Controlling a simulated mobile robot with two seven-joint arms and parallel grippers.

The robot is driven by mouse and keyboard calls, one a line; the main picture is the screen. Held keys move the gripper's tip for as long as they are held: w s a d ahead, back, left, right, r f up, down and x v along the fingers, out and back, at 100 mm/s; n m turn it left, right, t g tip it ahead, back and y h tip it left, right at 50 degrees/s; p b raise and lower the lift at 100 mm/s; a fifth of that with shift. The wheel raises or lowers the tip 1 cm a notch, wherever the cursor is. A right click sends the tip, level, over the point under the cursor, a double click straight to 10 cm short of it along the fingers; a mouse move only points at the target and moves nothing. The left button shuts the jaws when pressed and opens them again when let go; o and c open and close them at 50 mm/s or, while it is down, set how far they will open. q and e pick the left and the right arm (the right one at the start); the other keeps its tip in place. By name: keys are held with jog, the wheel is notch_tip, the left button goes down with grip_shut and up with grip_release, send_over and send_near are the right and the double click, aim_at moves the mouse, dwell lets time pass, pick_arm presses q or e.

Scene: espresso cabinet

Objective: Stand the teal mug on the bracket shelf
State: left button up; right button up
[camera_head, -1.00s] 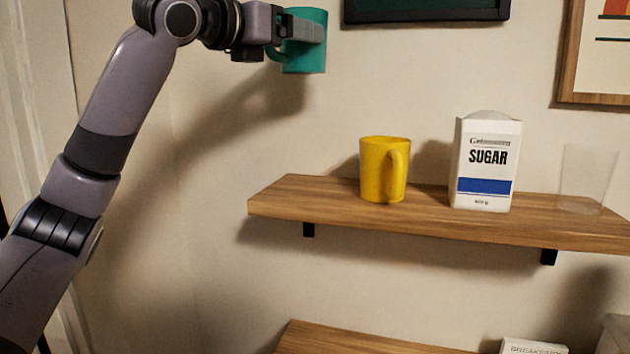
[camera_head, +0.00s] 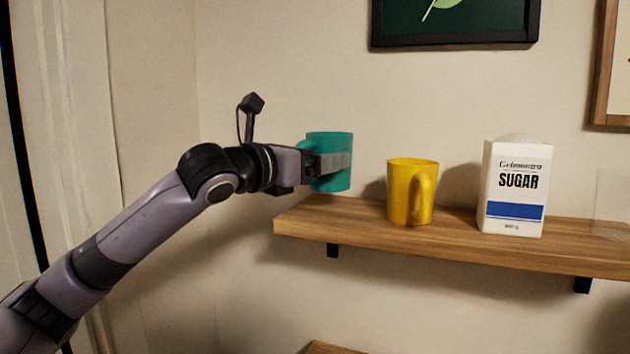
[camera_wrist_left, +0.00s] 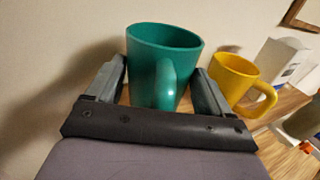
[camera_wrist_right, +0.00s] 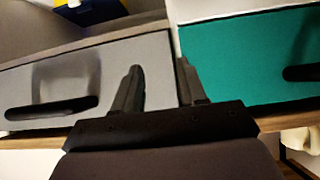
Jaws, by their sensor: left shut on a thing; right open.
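The teal mug (camera_head: 331,147) is upright at the left end of the wooden bracket shelf (camera_head: 380,228) in the head view. My left gripper (camera_head: 330,163) is shut around its body. The mug's base is at or just above the shelf top; I cannot tell if it touches. In the left wrist view the teal mug (camera_wrist_left: 160,70) sits between both fingers, its handle toward the camera. My right gripper (camera_wrist_right: 155,88) shows only in the right wrist view, open and empty, with grey and teal panels beyond it.
A yellow mug (camera_head: 408,192) stands on the shelf just right of the teal mug. A sugar carton (camera_head: 514,188) stands farther right. A faint clear glass (camera_head: 610,195) is at the right edge. A dark picture frame (camera_head: 455,42) hangs above.

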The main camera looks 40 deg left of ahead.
aim_at(315, 181)
pick_arm(q)
jog(key=shift+f, duration=1.8)
jog(key=shift+f, duration=0.1)
jog(key=o, duration=1.1)
jog(key=shift+f, duration=0.1)
jog(key=shift+o, duration=0.2)
jog(key=shift+r, duration=0.2)
jog(key=shift+s+f, duration=0.1)
jog(key=shift+s, duration=0.15)
jog(key=s+a+b, duration=0.1)
jog(key=s+b, duration=0.4)
jog(key=s, duration=0.6)
jog(key=shift+s+a, duration=0.2)
jog(key=shift+a, duration=0.2)
